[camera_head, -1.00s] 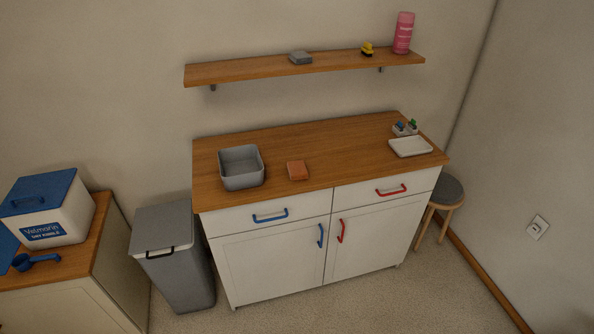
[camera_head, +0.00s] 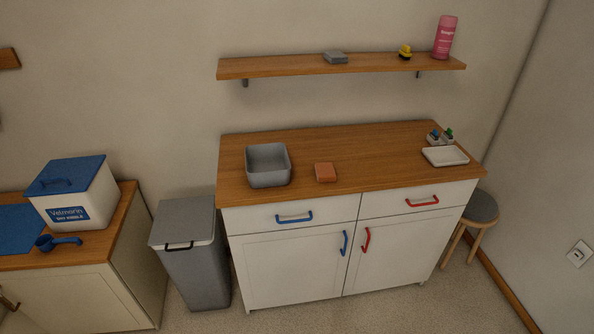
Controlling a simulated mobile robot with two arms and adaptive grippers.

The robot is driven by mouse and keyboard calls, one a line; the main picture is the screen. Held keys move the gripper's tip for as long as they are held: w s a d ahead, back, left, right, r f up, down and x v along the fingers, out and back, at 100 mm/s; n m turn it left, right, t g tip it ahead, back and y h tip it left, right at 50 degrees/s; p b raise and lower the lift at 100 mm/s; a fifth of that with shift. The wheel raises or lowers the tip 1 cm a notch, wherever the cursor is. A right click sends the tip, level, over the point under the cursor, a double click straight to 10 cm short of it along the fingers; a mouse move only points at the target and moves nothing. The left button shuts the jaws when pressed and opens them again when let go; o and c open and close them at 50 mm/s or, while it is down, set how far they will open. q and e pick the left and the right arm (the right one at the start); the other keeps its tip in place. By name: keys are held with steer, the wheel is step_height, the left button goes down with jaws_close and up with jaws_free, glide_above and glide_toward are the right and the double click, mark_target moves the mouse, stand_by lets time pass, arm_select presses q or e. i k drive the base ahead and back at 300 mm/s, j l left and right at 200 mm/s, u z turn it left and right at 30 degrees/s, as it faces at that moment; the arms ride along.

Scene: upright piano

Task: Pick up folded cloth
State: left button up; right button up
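A small grey flat block (camera_head: 335,58), which looks like a folded cloth, lies on the wooden wall shelf (camera_head: 290,68), left of the yellow figure. A small orange block (camera_head: 325,172) lies on the wooden counter (camera_head: 375,145), right of the grey bin; I cannot tell whether it is cloth or sponge. Neither of my grippers is in view.
A grey open bin (camera_head: 268,180), a white tray (camera_head: 445,156) and small bottles (camera_head: 440,137) stand on the counter. The shelf also holds a yellow figure (camera_head: 405,52) and a pink bottle (camera_head: 445,38). A grey trash can (camera_head: 190,255) and a stool (camera_head: 478,208) flank the cabinet.

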mark_target(325, 172)
steer(key=i+l+u, duration=0.25)
steer(key=l, duration=0.2)
steer(key=l+u, duration=0.3)
steer(key=l, duration=0.15)
steer(key=i+l+u, duration=0.1)
steer(key=l+u, duration=0.15)
steer(key=l, duration=0.25)
